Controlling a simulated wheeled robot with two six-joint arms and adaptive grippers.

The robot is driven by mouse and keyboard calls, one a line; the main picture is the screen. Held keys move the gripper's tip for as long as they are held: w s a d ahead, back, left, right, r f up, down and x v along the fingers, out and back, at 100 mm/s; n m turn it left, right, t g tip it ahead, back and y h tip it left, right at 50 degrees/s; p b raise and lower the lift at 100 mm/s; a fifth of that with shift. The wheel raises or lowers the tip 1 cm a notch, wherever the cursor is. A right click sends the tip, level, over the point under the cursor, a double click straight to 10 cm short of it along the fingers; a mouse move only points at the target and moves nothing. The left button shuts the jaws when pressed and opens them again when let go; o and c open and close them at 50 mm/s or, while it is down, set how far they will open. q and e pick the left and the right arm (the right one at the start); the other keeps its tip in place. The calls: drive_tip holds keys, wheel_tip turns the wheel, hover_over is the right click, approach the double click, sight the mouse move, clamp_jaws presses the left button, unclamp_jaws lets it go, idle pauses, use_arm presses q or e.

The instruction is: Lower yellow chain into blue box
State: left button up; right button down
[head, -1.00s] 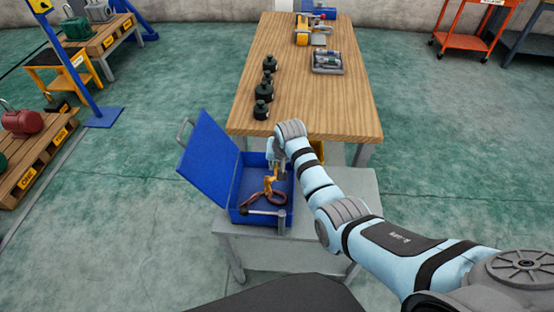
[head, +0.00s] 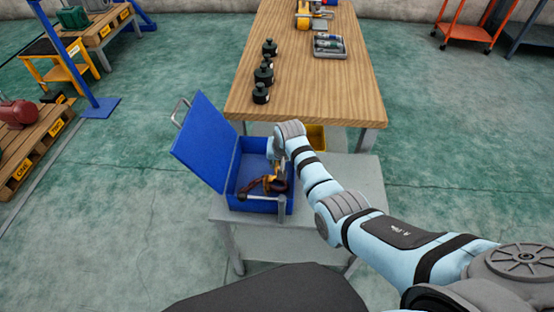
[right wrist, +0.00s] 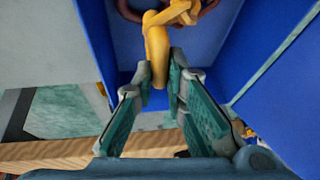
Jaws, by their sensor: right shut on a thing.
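The blue box (head: 262,204) stands on a grey stand with its lid (head: 203,145) swung open to the left. My right gripper (head: 276,172) reaches into the box. In the right wrist view, its two fingers (right wrist: 160,82) are shut on the lower end of a yellow piece (right wrist: 156,45), which I take to be the chain's hook. The yellow piece also shows in the head view (head: 271,183). A dark red-brown loop (head: 252,185) attached to it lies low inside the box. How far it rests on the floor is hard to tell. My left gripper is not in view.
The grey stand (head: 340,185) has free room on the right. A wooden table (head: 310,100) behind holds several dark weights (head: 262,75) and a grey tray (head: 329,46). A yellow bin (head: 316,137) sits under it.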

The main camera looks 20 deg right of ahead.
drive_tip(key=c, duration=1.5)
unclamp_jaws()
drive_tip(key=shift+r, duration=0.1)
drive_tip(key=shift+c, duration=0.2)
drive_tip(key=v, duration=1.2)
drive_tip(key=shift+a, duration=0.1)
